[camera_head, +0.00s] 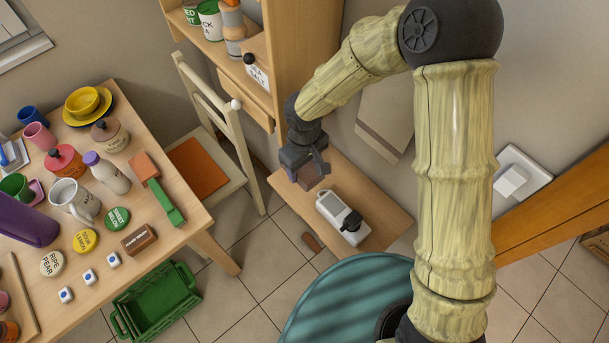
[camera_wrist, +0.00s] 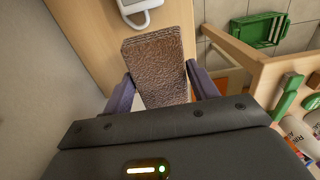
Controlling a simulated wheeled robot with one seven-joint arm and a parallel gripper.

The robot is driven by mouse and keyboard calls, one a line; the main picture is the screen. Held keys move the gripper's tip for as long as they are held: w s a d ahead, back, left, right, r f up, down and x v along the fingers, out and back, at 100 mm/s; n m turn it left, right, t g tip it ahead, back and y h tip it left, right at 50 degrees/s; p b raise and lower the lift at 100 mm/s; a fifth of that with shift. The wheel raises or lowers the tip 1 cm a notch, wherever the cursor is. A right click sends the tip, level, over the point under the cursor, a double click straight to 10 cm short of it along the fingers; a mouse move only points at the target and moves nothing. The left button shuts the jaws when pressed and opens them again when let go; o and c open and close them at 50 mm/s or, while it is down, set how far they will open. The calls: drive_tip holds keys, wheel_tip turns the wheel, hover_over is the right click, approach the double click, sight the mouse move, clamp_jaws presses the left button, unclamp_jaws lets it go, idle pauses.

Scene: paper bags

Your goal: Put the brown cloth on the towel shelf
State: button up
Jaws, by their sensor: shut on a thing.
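The brown cloth (camera_wrist: 158,68) is a rough, folded slab between the two fingers of my gripper (camera_wrist: 161,88) in the wrist view. The fingers are shut on its two sides, and its far end sticks out beyond them. In the head view my gripper (camera_head: 309,172) hangs beside the tall wooden cabinet, with a small part of the cloth (camera_head: 306,183) showing. It is over or near the left end of a low wooden shelf (camera_head: 378,212). I cannot tell the height between them, nor whether this is the towel shelf.
A white device with a black part (camera_head: 338,211) lies on the low shelf. The tall wooden cabinet (camera_head: 300,50) and a chair (camera_head: 222,120) stand to the left. A cluttered table (camera_head: 190,217) and green crate (camera_head: 155,300) are farther left. The low shelf's right part is bare.

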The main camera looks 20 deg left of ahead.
sight(303, 168)
wheel_tip(303, 168, down, 3)
drive_tip(key=shift+s+a+f, duration=0.1)
drive_tip(key=shift+a, duration=0.05)
wheel_tip(303, 168, down, 3)
drive_tip(key=shift+f, duration=0.15)
drive_tip(key=shift+d+f, duration=0.2)
drive_tip(key=shift+f, duration=0.05)
drive_tip(key=o, duration=0.9)
drive_tip(key=shift+w+r, duration=0.1)
drive_tip(key=shift+w, duration=0.1)
wheel_tip(303, 168, up, 12)
drive_tip(key=shift+f, duration=0.1)
